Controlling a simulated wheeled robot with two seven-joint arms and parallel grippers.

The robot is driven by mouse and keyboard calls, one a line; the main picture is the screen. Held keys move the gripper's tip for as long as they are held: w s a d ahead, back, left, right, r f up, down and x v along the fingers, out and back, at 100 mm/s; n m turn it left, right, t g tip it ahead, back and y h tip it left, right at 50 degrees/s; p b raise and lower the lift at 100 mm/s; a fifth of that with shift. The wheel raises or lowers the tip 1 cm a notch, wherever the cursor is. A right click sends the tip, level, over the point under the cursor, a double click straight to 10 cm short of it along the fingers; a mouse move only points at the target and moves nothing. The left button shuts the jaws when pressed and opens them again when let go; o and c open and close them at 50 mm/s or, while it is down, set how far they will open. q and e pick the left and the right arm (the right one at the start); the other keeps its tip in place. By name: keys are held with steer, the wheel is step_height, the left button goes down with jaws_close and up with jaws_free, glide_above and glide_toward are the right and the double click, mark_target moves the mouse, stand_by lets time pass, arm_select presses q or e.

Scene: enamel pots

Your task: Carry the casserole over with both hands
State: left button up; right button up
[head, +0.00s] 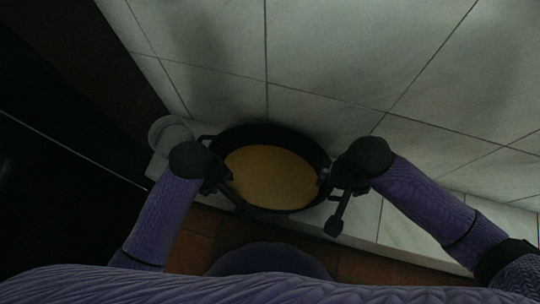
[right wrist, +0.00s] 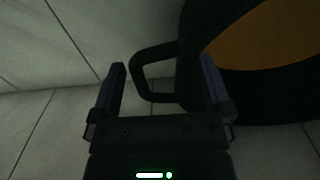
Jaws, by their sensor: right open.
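The casserole (head: 268,135) is a wide dark round pot with orange-yellow contents, standing on a pale surface between my arms. In the right wrist view its dark wall (right wrist: 188,55) and one loop handle (right wrist: 140,72) show. My right gripper (head: 331,200) is at the pot's right side. Its open fingers (right wrist: 162,88) show on either side of the loop handle in the wrist view; I cannot tell whether they touch it. My left gripper (head: 218,183) is at the pot's left side, by the handle there. Its fingers are dark and mostly hidden by the wrist.
A pale, round, see-through container (head: 168,128) stands just left of the pot, close to my left wrist. A pale tiled area (head: 350,60) lies behind and to the right of the pot. A reddish tiled floor (head: 365,268) shows below the surface's front edge.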

arm_select(q)
steer(key=shift+c, duration=0.2)
jaws_close()
arm_select(e)
steer(key=c, duration=0.7)
jaws_close()
